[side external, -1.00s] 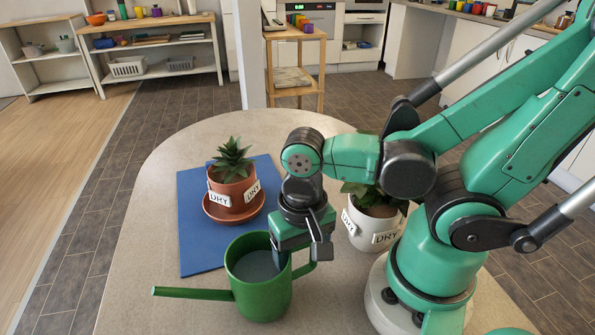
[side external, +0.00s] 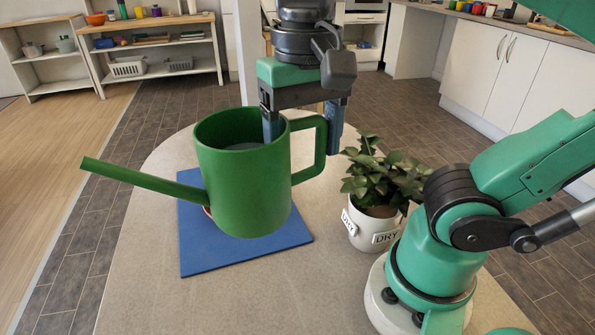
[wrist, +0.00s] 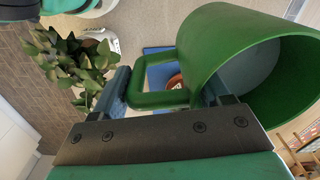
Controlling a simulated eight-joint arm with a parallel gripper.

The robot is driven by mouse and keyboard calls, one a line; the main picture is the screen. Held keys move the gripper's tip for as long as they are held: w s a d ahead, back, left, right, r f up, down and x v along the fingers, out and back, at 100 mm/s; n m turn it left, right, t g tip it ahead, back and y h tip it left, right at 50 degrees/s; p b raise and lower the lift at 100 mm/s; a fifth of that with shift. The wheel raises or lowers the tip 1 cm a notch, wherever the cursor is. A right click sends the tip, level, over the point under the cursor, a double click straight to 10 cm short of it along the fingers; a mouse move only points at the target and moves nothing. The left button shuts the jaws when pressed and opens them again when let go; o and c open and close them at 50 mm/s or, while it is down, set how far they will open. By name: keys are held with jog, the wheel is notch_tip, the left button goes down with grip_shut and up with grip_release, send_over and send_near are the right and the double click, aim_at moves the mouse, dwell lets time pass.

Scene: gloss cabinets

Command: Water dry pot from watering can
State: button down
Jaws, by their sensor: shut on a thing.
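The green watering can (side external: 240,185) is in the air in the side view, upright, with its spout pointing left. Greyish water shows inside it. My gripper (side external: 303,135) is shut on the can's handle side, one finger inside the rim and one outside the handle. The wrist view shows the fingers (wrist: 165,95) around the handle. A white pot (side external: 362,232) labelled DRY, with a leafy plant (side external: 385,178), stands on the table to the right. The terracotta pot is almost wholly hidden behind the can; a bit of reddish rim shows in the wrist view (wrist: 175,81).
A blue mat (side external: 200,258) lies on the round beige table (side external: 140,270) under the can. The table's front left is clear. My base stands at the right, close to the white pot. Shelves (side external: 150,60) and cabinets are far back.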

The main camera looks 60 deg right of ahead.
jog(key=shift+w+d+r, duration=0.1)
jog(key=shift+r, duration=0.2)
jog(key=d+f+m, duration=0.5)
jog(key=d+f, duration=1.1)
jog(key=d, duration=0.1)
jog(key=shift+w+d, duration=0.25)
jog(key=shift+r, duration=0.1)
jog(key=shift+d+r+g+h, duration=0.1)
jog(key=shift+r+g+h, duration=0.4)
jog(key=shift+r+g, duration=0.75)
jog(key=shift+r+t, duration=0.35)
jog(key=shift+r, duration=0.25)
